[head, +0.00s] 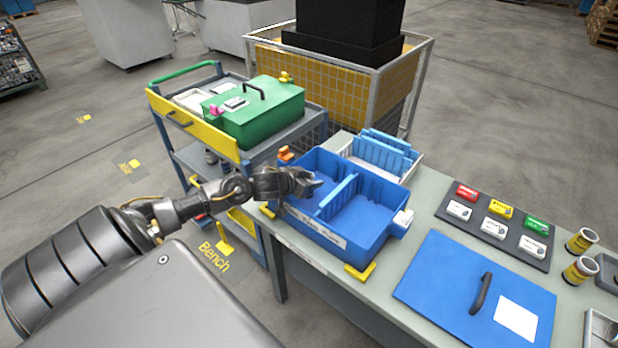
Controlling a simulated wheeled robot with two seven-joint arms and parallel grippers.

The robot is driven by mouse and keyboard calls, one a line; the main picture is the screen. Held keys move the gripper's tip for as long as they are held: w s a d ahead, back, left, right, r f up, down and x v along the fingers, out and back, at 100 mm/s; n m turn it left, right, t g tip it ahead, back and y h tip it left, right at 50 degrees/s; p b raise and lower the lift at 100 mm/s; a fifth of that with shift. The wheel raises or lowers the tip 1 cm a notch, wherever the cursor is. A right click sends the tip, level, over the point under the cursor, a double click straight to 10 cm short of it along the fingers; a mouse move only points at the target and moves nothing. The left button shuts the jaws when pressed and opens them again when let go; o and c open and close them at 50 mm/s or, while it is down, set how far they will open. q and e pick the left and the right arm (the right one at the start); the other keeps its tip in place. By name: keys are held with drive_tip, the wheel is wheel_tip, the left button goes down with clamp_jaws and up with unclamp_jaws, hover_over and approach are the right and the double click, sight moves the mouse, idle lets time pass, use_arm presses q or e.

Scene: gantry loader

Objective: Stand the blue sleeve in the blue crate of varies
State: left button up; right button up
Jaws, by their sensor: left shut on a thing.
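The blue crate (372,243) stands open on the bench, with a lettered label on its front wall and a blue divider (338,196) splitting it into two compartments. My left gripper (309,183) reaches in from the left over the crate's left compartment. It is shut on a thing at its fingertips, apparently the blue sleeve. The sleeve is mostly hidden by the fingers and blends with the blue crate, so its tilt and any contact with the crate floor cannot be told. My right gripper is not in view.
A white bin with blue racks (383,152) stands behind the crate. A blue lid (440,275) with a dark handle lies to the right. A dark tray of coloured boxes (518,232) is beyond it. A green case (255,122) sits on a trolley at the left.

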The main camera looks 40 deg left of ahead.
use_arm(q)
drive_tip(key=o, duration=1.2)
drive_tip(key=shift+r, duration=0.1)
drive_tip(key=shift+r, duration=0.2)
drive_tip(key=shift+r+v, duration=0.15)
drive_tip(key=shift+v, duration=2.95)
drive_tip(key=shift+r+v, duration=0.15)
drive_tip(key=shift+v, duration=2.95)
drive_tip(key=shift+w, duration=0.15)
drive_tip(key=shift+f, duration=0.1)
